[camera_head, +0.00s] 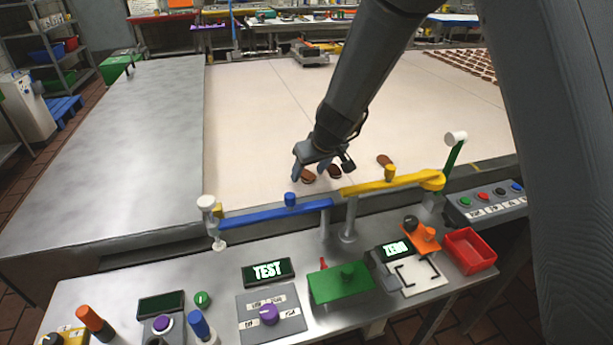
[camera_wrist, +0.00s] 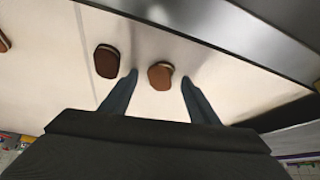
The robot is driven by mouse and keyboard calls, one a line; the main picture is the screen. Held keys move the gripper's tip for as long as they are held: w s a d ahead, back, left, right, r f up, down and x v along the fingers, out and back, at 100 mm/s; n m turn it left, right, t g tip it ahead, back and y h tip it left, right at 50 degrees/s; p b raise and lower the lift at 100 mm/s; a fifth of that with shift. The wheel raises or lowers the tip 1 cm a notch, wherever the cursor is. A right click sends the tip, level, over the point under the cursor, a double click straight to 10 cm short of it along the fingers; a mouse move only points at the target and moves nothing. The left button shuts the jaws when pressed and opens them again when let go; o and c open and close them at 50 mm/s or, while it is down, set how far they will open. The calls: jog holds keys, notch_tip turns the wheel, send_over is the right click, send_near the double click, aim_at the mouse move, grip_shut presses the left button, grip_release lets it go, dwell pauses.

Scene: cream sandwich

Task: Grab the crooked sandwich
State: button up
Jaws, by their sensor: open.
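A brown cream sandwich (camera_wrist: 160,76) lies on the pale belt between the fingertips of my gripper (camera_wrist: 159,80) in the wrist view. Its top piece looks shifted, with a pale cream edge showing. My gripper is open, one finger on each side of it; contact cannot be told. In the head view this sandwich (camera_head: 308,177) shows just below my gripper (camera_head: 309,170), partly covered by it. A darker sandwich (camera_wrist: 107,62) lies just outside the left finger, and to the right in the head view (camera_head: 335,172). A third sandwich (camera_head: 384,160) lies farther right.
A blue bar (camera_head: 265,215) and a yellow bar (camera_head: 365,187) stand along the belt's near edge, close to the sandwiches. A control bench with a green box (camera_head: 340,284) and a red tray (camera_head: 469,251) is in front. The belt (camera_head: 245,120) is clear at left.

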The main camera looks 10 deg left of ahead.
jog(key=shift+c, duration=0.2)
jog(key=c, duration=1.1)
jog(key=shift+r, duration=0.15)
